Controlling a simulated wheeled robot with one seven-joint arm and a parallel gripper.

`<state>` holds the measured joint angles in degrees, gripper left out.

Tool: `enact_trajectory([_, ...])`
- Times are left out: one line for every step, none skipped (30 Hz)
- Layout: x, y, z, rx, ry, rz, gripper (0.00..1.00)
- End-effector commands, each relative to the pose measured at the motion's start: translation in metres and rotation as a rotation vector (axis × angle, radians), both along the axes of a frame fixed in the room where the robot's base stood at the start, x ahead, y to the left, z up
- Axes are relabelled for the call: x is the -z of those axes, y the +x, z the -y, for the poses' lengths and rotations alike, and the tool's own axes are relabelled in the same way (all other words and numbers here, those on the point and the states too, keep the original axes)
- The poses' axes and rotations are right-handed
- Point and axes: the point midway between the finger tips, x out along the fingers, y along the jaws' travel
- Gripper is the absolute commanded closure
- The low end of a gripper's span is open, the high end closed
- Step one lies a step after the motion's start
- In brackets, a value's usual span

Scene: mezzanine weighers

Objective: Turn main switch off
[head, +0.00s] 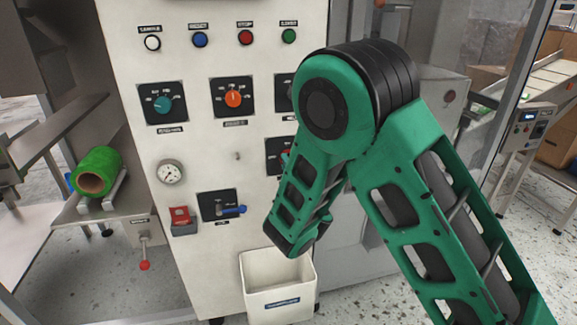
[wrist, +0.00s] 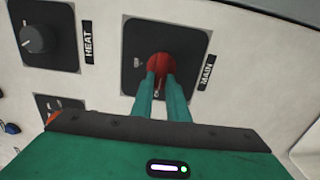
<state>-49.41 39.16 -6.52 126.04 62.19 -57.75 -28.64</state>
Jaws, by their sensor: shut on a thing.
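The main switch is a red rotary knob (wrist: 161,65) on a dark square plate (wrist: 133,50), labelled MAIN, in the wrist view. My gripper (wrist: 161,82) has its two teal fingers shut on the red knob, one on each side. The fingers cover part of the knob and its markings, so I cannot tell which position it points to.
A HEAT knob (wrist: 35,39) sits beside the main switch. The panel also bears a teal knob (head: 163,105), an orange knob (head: 233,98), a gauge (head: 170,172), a red-covered switch (head: 181,216) and a blue-handled lever (head: 232,210). A white bin (head: 279,305) stands below.

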Motion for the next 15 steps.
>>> enact_trajectory([-0.0011, 0.0027, 0.0048, 0.01, -0.005, 0.004, 1.0])
enact_trajectory([-0.0011, 0.0027, 0.0048, 0.01, -0.005, 0.004, 1.0])
enact_trajectory([-0.0011, 0.0027, 0.0048, 0.01, -0.006, 0.004, 1.0])
enact_trajectory([-0.0011, 0.0028, 0.0049, 0.01, -0.006, 0.004, 1.0])
enact_trajectory([-0.0011, 0.0028, 0.0049, 0.01, -0.005, 0.004, 1.0])
enact_trajectory([-0.0011, 0.0028, 0.0049, 0.01, -0.005, 0.004, 1.0])
enact_trajectory([-0.0011, 0.0028, 0.0049, 0.01, -0.005, 0.004, 1.0])
enact_trajectory([-0.0011, 0.0028, 0.0049, 0.01, -0.005, 0.004, 1.0])
enact_trajectory([-0.0011, 0.0028, 0.0049, 0.01, -0.005, 0.004, 1.0])
enact_trajectory([-0.0011, 0.0028, 0.0049, 0.01, -0.005, 0.004, 0.84])
enact_trajectory([-0.001, 0.0027, 0.0049, 0.01, -0.005, 0.003, 0.76])
enact_trajectory([-0.0009, 0.0025, 0.0046, 0.01, -0.005, 0.003, 0.67])
enact_trajectory([-0.0009, 0.0022, 0.0041, 0.009, -0.004, 0.002, 0.67])
enact_trajectory([-0.0008, 0.002, 0.0037, 0.008, -0.004, 0.002, 0.67])
enact_trajectory([-0.0007, 0.0016, 0.0032, 0.007, -0.004, 0.002, 0.67])
